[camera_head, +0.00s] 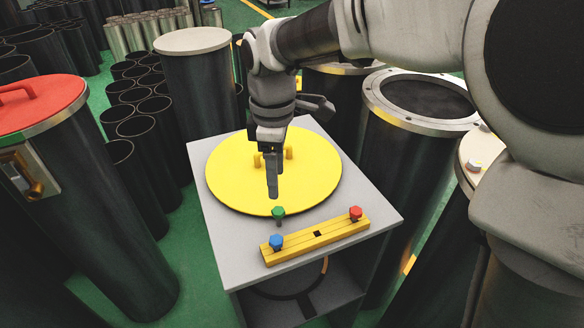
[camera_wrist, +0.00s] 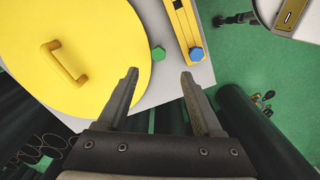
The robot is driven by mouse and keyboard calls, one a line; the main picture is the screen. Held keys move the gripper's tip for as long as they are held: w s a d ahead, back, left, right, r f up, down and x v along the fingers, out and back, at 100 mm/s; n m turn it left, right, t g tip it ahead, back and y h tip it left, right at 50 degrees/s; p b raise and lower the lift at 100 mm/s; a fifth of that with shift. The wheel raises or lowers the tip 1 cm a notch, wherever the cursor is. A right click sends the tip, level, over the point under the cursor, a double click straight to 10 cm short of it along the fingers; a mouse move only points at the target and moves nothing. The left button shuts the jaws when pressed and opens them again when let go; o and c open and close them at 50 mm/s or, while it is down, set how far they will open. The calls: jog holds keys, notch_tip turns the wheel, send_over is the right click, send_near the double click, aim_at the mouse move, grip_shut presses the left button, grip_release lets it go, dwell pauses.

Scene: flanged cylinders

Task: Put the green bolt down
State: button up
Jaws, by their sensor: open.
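The green bolt (camera_head: 278,212) stands head up on the grey table top, between the yellow round lid (camera_head: 225,180) and the yellow bar (camera_head: 300,246). In the wrist view the green bolt (camera_wrist: 158,53) is just beyond the fingertips, midway between them, and nothing touches it. My gripper (camera_head: 272,190) is open and empty, above the lid's near part in the head view; its two spread fingers show in the wrist view (camera_wrist: 159,76). The bar holds a blue bolt (camera_head: 276,241) at its left end and a red bolt (camera_head: 355,212) at its right end, with an empty dark hole between.
The lid has a yellow handle (camera_wrist: 64,62). A red-lidded dark cylinder (camera_head: 90,190) stands left of the table, and a flanged open cylinder (camera_head: 425,150) stands at right. Several dark tubes (camera_head: 135,125) stand behind left. Green floor shows between them.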

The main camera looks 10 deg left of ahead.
aim_at(278, 211)
notch_tip(278, 211, down, 11)
jog(key=shift+w+b, duration=0.15)
jog(key=shift+b, duration=0.15)
grip_shut()
dwell(0.5)
